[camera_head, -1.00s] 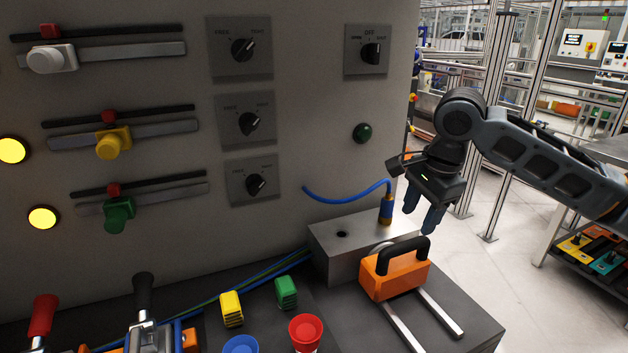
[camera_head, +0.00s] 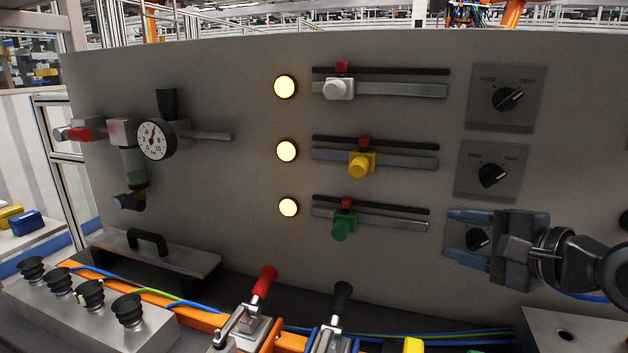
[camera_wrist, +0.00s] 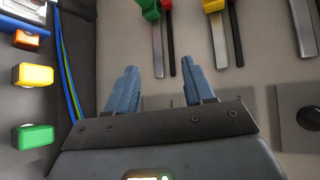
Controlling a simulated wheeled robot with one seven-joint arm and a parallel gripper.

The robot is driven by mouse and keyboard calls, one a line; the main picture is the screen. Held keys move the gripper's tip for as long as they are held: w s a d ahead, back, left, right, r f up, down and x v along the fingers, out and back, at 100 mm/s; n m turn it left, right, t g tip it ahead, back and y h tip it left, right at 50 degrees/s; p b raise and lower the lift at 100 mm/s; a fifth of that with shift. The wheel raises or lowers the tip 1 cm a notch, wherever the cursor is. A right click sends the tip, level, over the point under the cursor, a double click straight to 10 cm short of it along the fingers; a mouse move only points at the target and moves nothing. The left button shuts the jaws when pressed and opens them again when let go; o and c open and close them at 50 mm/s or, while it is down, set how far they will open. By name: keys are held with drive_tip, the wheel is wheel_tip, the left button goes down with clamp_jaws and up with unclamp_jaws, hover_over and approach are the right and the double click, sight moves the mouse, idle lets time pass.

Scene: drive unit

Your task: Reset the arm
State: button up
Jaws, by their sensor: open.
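My gripper (camera_head: 466,232) is at the right in the head view, in front of the lowest dial plate on the grey panel (camera_head: 250,120). Its two blue fingers point left, spread apart, with nothing between them. In the wrist view the open fingers (camera_wrist: 163,88) point at the bare panel below the slider rails. The green slider knob (camera_wrist: 150,8) is at the top there.
Sliders with white (camera_head: 339,89), yellow (camera_head: 361,164) and green knobs are left of the gripper. A red-handled clamp (camera_head: 264,283) and a black-handled clamp (camera_head: 341,299) stand below. A gauge (camera_head: 157,140) is at the left. A metal block (camera_head: 590,330) is at lower right.

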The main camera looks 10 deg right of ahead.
drive_tip(key=s+a+f+t+h, duration=0.1)
drive_tip(key=s+a+f+t, duration=0.15)
drive_tip(key=a, duration=0.65)
drive_tip(key=s+a+f+n+h, duration=0.3)
drive_tip(key=s+a+f+h, duration=0.15)
drive_tip(key=s+f, duration=0.75)
drive_tip(key=s+d+f+n+g+y, duration=0.1)
drive_tip(key=s+d+n+g, duration=0.1)
drive_tip(key=s+n, duration=1.2)
drive_tip(key=shift+s+d+f+y, duration=0.2)
drive_tip(key=shift+s+d+y, duration=0.15)
drive_tip(key=shift+s, duration=4.85)
